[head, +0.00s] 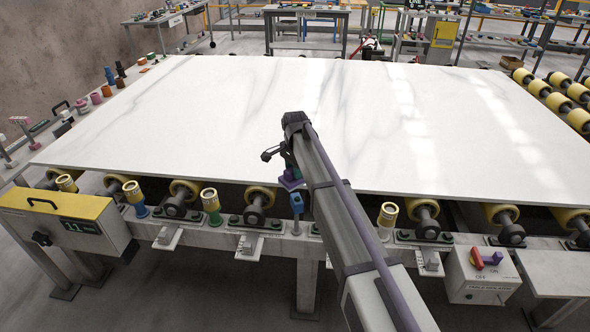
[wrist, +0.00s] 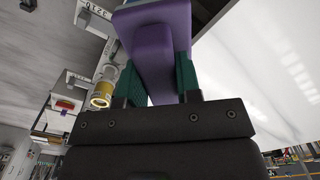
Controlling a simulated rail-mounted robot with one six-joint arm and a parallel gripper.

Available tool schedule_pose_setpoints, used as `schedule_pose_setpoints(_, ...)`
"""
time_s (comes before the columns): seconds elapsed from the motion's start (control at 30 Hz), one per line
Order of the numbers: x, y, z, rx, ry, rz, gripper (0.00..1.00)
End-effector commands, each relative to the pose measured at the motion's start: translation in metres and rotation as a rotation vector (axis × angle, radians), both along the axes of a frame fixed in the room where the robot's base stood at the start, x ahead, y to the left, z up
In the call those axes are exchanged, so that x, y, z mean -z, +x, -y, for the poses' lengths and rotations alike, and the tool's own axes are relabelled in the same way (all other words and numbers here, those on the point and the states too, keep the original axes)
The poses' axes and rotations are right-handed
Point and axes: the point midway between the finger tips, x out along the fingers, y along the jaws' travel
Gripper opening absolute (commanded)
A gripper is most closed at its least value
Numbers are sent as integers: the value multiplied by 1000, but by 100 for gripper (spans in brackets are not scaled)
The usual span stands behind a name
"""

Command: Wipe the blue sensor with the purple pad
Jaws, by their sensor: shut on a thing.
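The blue sensor (head: 297,203) stands upright on the frame rail in front of the slab, left of my arm in the head view. My gripper (head: 291,171) is just above and behind it, over the slab's front edge. In the wrist view its green fingers (wrist: 158,82) are shut on the purple pad (wrist: 160,42). The pad (head: 290,183) also shows in the head view, close above the sensor's top. I cannot tell whether they touch. The sensor is not clearly visible in the wrist view.
The white slab (head: 230,110) lies on yellow rollers behind the rail. Yellow-topped posts stand along the rail, including a green-based one (head: 211,207) left of the sensor and one (head: 387,215) right of my arm. A switch box (head: 482,272) hangs at the right.

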Motion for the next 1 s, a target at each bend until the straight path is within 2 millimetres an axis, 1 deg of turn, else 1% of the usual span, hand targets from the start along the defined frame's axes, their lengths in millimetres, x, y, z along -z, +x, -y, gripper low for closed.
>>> schedule_pose_setpoints(0.07,1,0,0,0,0,0,13)
schedule_pose_setpoints(0.17,-4,0,0,0,0,0,13)
schedule_pose_setpoints(0.3,-22,0,0,0,0,0,13)
schedule_pose_setpoints(0.4,-32,0,0,0,0,0,13)
schedule_pose_setpoints(0.9,-29,0,0,0,0,0,13)
schedule_pose_setpoints(1.0,-23,0,-1,-1,0,0,13)
